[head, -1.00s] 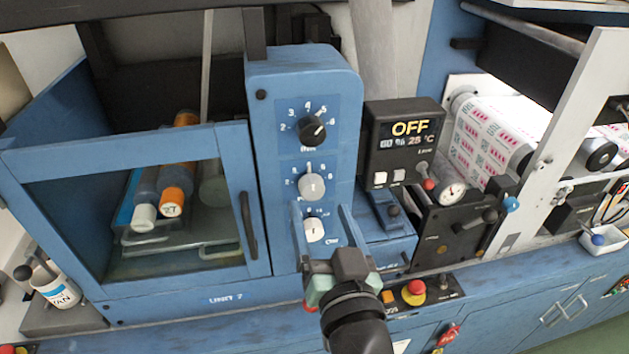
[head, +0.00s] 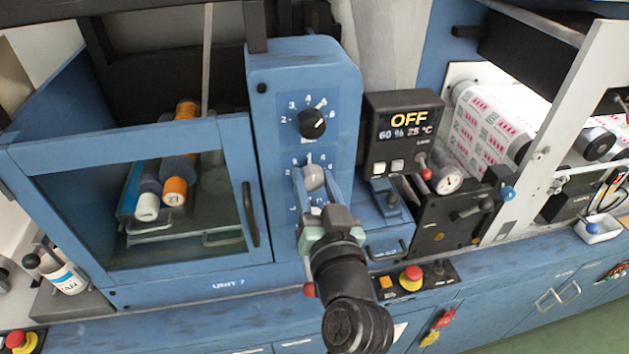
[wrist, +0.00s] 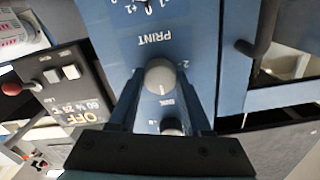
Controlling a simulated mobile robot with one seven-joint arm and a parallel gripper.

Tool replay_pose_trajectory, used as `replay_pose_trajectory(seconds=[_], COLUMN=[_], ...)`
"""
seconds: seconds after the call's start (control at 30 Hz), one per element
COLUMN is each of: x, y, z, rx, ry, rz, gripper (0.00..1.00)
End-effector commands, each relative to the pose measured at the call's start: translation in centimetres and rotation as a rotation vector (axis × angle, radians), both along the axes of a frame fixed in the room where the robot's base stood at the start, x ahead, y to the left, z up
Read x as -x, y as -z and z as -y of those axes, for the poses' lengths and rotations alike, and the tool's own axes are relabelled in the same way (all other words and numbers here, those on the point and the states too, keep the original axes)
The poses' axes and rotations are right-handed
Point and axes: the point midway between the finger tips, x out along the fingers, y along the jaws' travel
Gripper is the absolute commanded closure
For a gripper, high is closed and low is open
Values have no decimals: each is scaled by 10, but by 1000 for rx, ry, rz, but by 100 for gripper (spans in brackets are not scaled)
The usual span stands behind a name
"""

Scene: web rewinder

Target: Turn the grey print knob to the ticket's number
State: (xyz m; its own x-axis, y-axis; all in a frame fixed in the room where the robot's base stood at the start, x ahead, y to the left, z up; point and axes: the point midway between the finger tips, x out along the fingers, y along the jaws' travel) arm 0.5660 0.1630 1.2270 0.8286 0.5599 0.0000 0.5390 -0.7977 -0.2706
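The grey print knob (head: 315,177) is the middle of three knobs on the blue control column (head: 302,80). It also shows in the wrist view (wrist: 160,76), under the label PRINT, with a light pointer line on its face. Its setting is too small to read. My gripper (head: 317,180) is open, one finger on each side of the grey knob; the wrist view shows the fingertips (wrist: 161,80) flanking it with small gaps. I cannot tell whether they touch it. The black knob (head: 312,123) sits above; the lowest knob is mostly hidden by my gripper. I cannot make out a ticket.
A display box (head: 403,132) reading OFF stands right of the column. A windowed blue door (head: 255,215) with a black handle is to the left. A red stop button (head: 411,274) sits on the ledge below right. A printed roll (head: 490,125) is farther right.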

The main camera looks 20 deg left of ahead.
Motion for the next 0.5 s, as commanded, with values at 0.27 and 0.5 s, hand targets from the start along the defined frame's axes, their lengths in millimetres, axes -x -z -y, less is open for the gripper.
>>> replay_pose_trajectory(seconds=[0.27,0.5], x=[0,0], y=[0,0], z=[0,0], rx=[-1,-36], ry=[0,0], rz=[-1,-25], gripper=[100,100])
